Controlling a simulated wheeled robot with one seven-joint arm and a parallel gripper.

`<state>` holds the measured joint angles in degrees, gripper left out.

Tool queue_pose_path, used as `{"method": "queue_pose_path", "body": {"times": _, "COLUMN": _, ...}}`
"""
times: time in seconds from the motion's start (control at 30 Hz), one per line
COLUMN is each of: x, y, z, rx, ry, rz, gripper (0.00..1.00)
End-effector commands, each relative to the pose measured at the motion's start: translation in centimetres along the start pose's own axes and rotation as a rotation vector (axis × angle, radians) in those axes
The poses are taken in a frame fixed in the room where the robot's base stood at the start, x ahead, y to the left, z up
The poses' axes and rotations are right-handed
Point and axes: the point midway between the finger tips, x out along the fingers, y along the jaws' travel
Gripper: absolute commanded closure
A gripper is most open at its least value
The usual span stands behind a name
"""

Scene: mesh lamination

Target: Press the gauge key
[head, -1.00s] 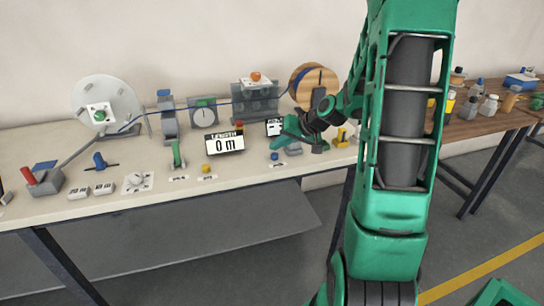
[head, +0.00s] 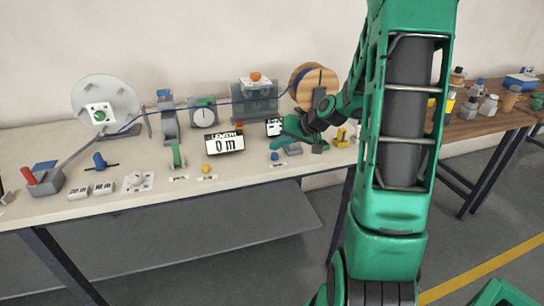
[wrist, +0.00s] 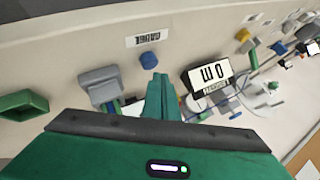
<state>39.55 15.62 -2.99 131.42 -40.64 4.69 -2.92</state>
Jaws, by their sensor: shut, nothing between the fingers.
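The gauge key is a small blue button (head: 274,155) near the front edge of the bench, with a printed label (head: 278,163) in front of it. In the wrist view the blue key (wrist: 149,61) shows just beyond my fingertips, beside the upside-down GAUGE label (wrist: 145,40). My gripper (head: 277,145) is green, shut and empty, with its tips close above the key in the head view. Its closed fingers (wrist: 159,80) point towards the key in the wrist view. I cannot tell whether they touch it; a small gap seems to show.
A LENGTH display (head: 225,143) reading 0 m stands left of my gripper. A grey block (wrist: 100,86) sits beside the key. A yellow button (head: 206,168) and green lever (head: 177,156) are further left. A wooden spool (head: 315,88) stands behind.

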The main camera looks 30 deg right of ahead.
Motion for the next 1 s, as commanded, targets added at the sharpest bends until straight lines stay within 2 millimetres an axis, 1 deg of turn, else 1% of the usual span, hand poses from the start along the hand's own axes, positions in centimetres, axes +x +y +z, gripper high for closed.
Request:
{"method": "queue_pose_path", "body": {"times": 0.5, "x": 0.42, "y": 0.4, "z": 0.51, "rx": 0.0, "ry": -0.001, "rz": -0.001, "gripper": 1.0}}
{"method": "queue_pose_path", "body": {"times": 1.0, "x": 0.5, "y": 0.47, "z": 0.56, "rx": 0.0, "ry": 0.0, "rz": 0.0, "gripper": 1.0}}
